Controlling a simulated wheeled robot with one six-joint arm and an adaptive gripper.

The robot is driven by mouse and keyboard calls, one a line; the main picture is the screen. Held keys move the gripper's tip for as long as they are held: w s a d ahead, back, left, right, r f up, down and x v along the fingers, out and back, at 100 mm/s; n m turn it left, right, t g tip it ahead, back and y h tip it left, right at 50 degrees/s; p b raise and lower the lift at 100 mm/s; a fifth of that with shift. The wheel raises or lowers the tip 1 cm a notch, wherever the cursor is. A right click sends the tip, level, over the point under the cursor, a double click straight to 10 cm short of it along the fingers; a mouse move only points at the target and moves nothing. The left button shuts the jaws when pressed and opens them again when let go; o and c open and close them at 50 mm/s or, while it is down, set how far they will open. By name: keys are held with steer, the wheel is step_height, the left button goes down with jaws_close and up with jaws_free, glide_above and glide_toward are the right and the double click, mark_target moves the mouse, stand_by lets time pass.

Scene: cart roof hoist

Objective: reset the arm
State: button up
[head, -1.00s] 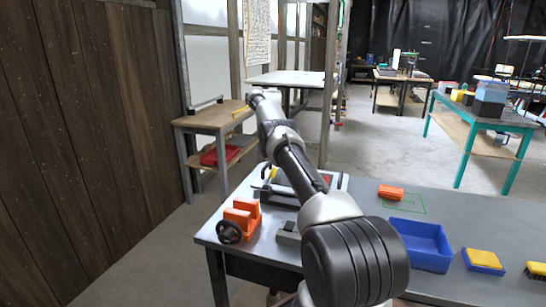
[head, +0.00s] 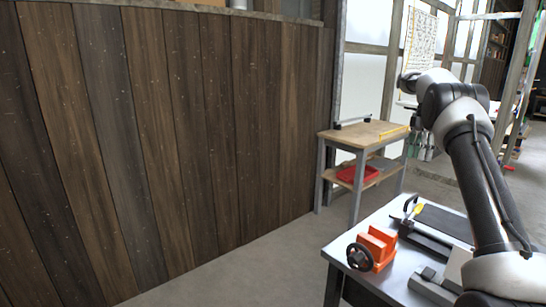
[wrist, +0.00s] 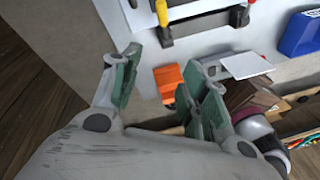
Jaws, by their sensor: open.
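My arm (head: 480,170) reaches up from the lower right of the head view, with its wrist high in front of the wooden bench. My gripper (wrist: 160,88) is open in the wrist view, its green-padded fingers spread apart. Nothing is held between them. An orange vise (wrist: 170,78) shows beyond the gap, lower down on the grey table. In the head view my gripper (head: 421,146) hangs small and dark below the wrist, apart from the table.
The grey table (head: 330,250) carries the orange vise (head: 373,247) and a black-topped device (head: 440,220). A wooden bench (head: 365,133) holds a red tray (head: 358,174) on its lower shelf. A plank wall (head: 180,140) fills the left. A blue bin (wrist: 302,34) is at the wrist view's right.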

steer(key=s+a+r+m+t, duration=0.1)
steer(key=s+a+r+m, duration=0.5)
steer(key=r, duration=0.5)
steer(key=s+a+r+m+t+h, duration=0.1)
steer(key=s+a+r+m, duration=0.15)
steer(key=s, duration=0.45)
steer(key=s+a+r+m+t, duration=0.1)
steer(key=s+a+r+m, duration=0.15)
steer(key=s, duration=0.55)
steer(key=s+a+f+m+t, duration=0.2)
steer(key=s+f+m, duration=0.2)
steer(key=s, duration=0.8)
steer(key=s+a+f+m+t, duration=0.1)
steer(key=s+a+f+m, duration=0.2)
steer(key=s+f, duration=0.3)
steer(key=s+m, duration=0.1)
steer(key=s, duration=0.4)
steer(key=shift+s+a+f+t, duration=0.2)
steer(key=shift+s+t, duration=0.2)
